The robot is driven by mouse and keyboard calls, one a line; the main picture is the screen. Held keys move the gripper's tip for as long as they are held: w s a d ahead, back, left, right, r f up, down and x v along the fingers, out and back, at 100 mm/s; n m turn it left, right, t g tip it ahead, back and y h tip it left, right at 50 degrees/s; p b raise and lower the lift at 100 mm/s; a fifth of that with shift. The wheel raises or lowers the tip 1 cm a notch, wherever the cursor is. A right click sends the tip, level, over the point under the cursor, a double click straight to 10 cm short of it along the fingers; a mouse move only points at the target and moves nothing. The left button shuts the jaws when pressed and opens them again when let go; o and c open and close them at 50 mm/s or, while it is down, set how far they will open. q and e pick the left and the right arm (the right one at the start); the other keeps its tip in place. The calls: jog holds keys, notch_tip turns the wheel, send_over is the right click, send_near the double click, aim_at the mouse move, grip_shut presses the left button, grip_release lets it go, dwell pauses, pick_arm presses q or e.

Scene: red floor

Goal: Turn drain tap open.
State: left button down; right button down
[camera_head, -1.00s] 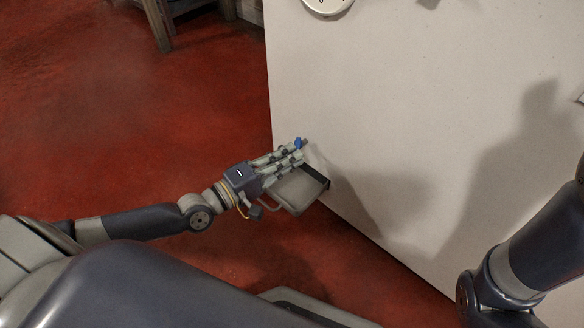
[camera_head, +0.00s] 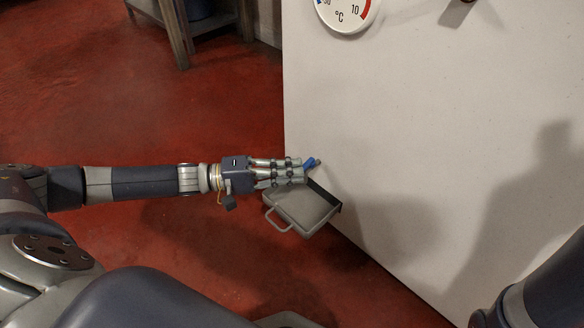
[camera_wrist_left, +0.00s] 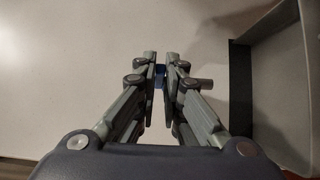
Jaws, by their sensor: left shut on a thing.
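The drain tap has a blue handle (camera_head: 311,163) and sits low on the white panel (camera_head: 400,120), near its left edge. My left gripper (camera_head: 303,170) reaches in from the left and is shut on the blue handle. In the left wrist view the handle (camera_wrist_left: 159,75) shows between the two fingertips (camera_wrist_left: 162,72), with a short grey spout to its right. Much of the tap is hidden by the fingers. My right gripper is out of view; only part of my right arm shows at the lower right.
A grey tray (camera_head: 300,208) with a front handle juts from the panel just below the tap; it also shows in the left wrist view (camera_wrist_left: 285,90). A round thermometer dial (camera_head: 345,12) is higher on the panel. A wooden stand (camera_head: 205,25) is at the back left. Red floor is open at left.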

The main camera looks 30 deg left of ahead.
pick_arm(q)
jog(key=shift+w+a+f+g, duration=0.1)
jog(key=shift+g, duration=0.2)
jog(key=c, duration=1.7)
grip_release()
jog(key=v, duration=1.2)
jog(key=shift+f, duration=0.2)
